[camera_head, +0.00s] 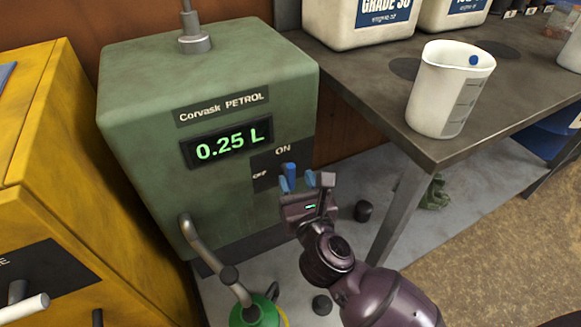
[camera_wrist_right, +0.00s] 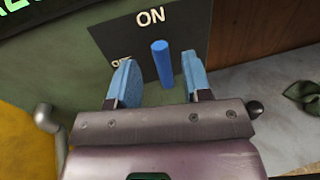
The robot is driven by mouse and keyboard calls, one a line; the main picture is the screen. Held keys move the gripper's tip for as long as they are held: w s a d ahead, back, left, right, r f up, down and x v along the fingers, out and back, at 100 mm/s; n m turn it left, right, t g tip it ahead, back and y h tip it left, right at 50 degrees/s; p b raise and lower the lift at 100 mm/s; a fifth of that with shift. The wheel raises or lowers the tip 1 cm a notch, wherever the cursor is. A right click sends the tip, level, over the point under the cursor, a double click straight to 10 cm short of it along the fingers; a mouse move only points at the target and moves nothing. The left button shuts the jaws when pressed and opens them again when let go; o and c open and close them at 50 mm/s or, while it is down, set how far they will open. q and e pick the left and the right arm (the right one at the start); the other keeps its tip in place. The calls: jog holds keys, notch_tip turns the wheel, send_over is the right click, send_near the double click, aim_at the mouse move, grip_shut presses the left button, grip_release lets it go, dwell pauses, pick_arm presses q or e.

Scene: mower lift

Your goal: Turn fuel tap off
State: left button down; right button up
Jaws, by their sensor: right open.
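The fuel tap is a short blue lever (camera_head: 290,170) on a dark plate (camera_wrist_right: 108,35) marked ON and OFF, on the front of the green Corvask PETROL tank (camera_head: 150,110). The lever also shows in the right wrist view (camera_wrist_right: 161,62), upright and pointing toward ON; OFF is to its left. My right gripper (camera_head: 297,182) is open at the plate, with blue-padded fingers. In the right wrist view the fingers (camera_wrist_right: 160,82) stand either side of the lever, with gaps on both sides. My left gripper is not in view.
The tank's display (camera_head: 228,143) reads 0.25 L. A bent spout pipe (camera_head: 207,250) leads down to a green and yellow container (camera_head: 255,312). A yellow cabinet (camera_head: 60,140) stands left. A metal bench (camera_head: 375,85) on the right holds a white measuring jug (camera_head: 440,100) and white canisters (camera_head: 345,22).

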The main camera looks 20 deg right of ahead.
aim_at(292, 171)
jog(key=w, duration=0.3)
jog(key=shift+w+d+f, duration=0.1)
jog(key=shift+w+d, duration=0.1)
jog(key=shift+d, duration=0.1)
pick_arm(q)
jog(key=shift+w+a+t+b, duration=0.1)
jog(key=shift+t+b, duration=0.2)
pick_arm(e)
jog(key=shift+w+d, duration=0.1)
jog(key=shift+w, duration=0.45)
grip_shut()
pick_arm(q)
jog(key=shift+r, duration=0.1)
